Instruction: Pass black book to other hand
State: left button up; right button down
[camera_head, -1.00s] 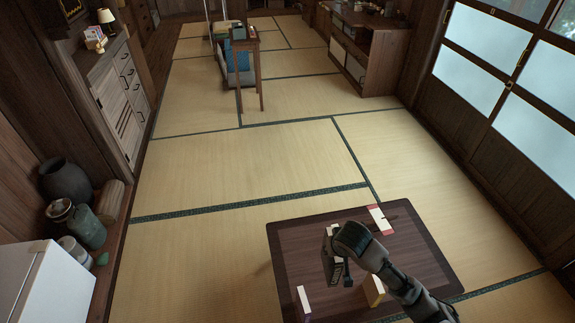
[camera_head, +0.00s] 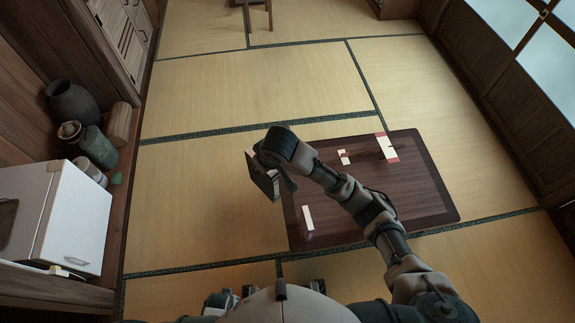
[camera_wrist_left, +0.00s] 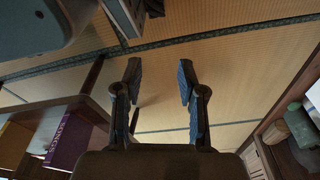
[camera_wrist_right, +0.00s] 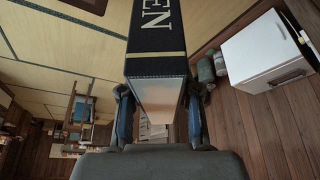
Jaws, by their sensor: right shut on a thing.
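The black book (camera_wrist_right: 155,45) has pale lettering and a gold line, and fills the upper middle of the right wrist view. My right gripper (camera_wrist_right: 160,95) is shut on it, with one finger on each side. In the head view the book (camera_head: 262,180) hangs beyond the table's left edge, partly hidden by my right gripper (camera_head: 281,165). My left gripper (camera_wrist_left: 160,75) is open and empty in the left wrist view, its fingers apart above the floor. A dark object at the top of that view may be the book.
The low dark table (camera_head: 350,205) carries a purple book (camera_wrist_left: 70,140), which stands upright near its left edge, and small white and red items (camera_head: 386,147). A white fridge (camera_head: 78,220) and several jars (camera_head: 97,145) stand at left. The tatami left of the table is clear.

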pick_arm(q)
jog(key=shift+o, duration=0.5)
jog(key=o, duration=0.3)
jog(key=shift+d+r, duration=0.1)
jog(key=shift+d, duration=0.15)
jog(key=shift+o, duration=0.2)
jog(key=n+t+y, duration=1)
jog(key=t+y, duration=0.2)
send_near(261, 180)
jog(key=f, duration=0.3)
jog(key=shift+w+d+f, duration=0.1)
jog(key=shift+d, duration=0.3)
jog(key=shift+w+a, duration=0.2)
jog(key=shift+w, duration=0.05)
jog(key=x, duration=1.1)
jog(key=shift+w+d, duration=0.1)
jog(key=shift+w, duration=0.05)
pick_arm(e)
jog(key=shift+a+r+n, duration=0.2)
jog(key=shift+a+n, duration=0.1)
jog(key=shift+a, duration=0.5)
